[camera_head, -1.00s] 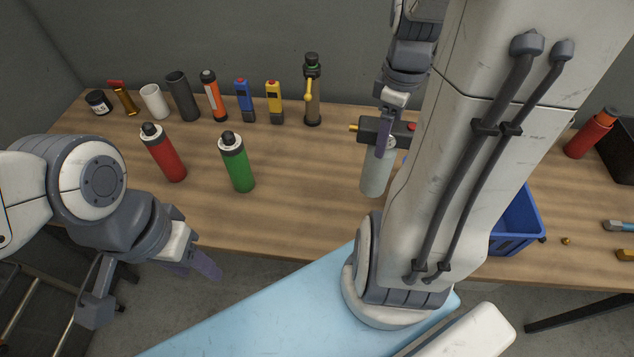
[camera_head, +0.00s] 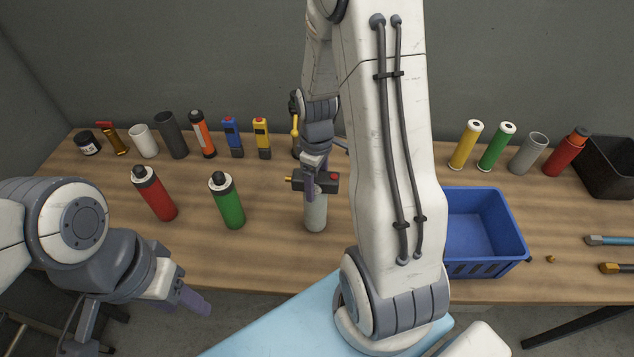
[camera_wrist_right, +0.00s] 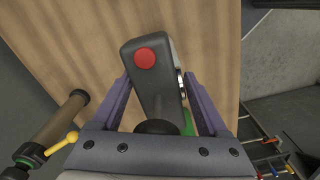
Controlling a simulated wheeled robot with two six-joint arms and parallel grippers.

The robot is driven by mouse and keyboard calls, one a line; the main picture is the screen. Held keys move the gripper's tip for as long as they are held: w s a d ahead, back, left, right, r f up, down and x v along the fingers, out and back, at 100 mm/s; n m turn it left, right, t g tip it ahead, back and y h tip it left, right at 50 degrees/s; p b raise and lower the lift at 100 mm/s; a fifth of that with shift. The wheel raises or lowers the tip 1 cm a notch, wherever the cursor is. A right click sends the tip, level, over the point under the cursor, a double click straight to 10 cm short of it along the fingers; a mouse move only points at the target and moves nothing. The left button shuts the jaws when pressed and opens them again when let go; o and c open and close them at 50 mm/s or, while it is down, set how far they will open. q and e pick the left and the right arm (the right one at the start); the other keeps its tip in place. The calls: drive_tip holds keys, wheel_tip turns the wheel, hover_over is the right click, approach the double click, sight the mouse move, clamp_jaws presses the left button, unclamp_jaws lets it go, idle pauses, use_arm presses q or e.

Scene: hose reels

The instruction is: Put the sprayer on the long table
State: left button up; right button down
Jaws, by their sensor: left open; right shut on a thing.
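The sprayer (camera_head: 316,212) has a pale grey bottle, a black head with a brass nozzle pointing left, and a red button. It is upright over the middle of the long wooden table (camera_head: 268,262); I cannot tell whether its base touches the top. My right gripper (camera_head: 318,186) is shut on its head. In the right wrist view the black head with its red button (camera_wrist_right: 147,60) is between the purple fingers, and the bottle is mostly hidden below. My left gripper (camera_head: 186,296) is open and empty, low at the table's front left edge.
A green bottle (camera_head: 228,203) and a red bottle (camera_head: 156,196) stand left of the sprayer. Several tools and cups line the back. A blue bin (camera_head: 487,267) is right of my right arm. Bare table lies between the green bottle and the sprayer.

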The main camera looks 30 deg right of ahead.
drive_tip(key=shift+f, duration=0.7)
drive_tip(key=shift+f, duration=0.2)
unclamp_jaws()
drive_tip(key=shift+r, duration=0.1)
